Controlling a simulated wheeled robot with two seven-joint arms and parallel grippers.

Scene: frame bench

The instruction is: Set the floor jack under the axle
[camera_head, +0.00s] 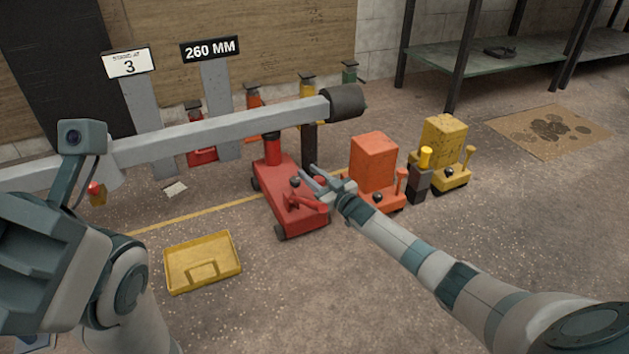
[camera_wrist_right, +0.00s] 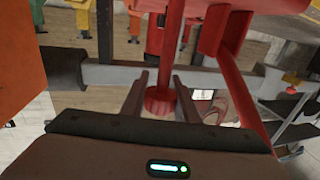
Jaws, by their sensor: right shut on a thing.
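The red floor jack (camera_head: 282,188) stands on the floor, its upright red post (camera_head: 272,150) just below the grey axle beam (camera_head: 215,128) in the head view. I cannot tell whether post and beam touch. The beam runs left to right and ends in a dark round cap (camera_head: 347,101). My right gripper (camera_head: 310,180) is at the jack's near right side. In the right wrist view its fingers (camera_wrist_right: 160,98) are shut on the jack's red handle (camera_wrist_right: 170,55), around its ribbed knob. My left arm's grey wrist fills the lower left; its fingertips do not show clearly.
A yellow tray (camera_head: 203,285) lies front left. Signs read "3" (camera_head: 129,63) and "260 MM" (camera_head: 210,48).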

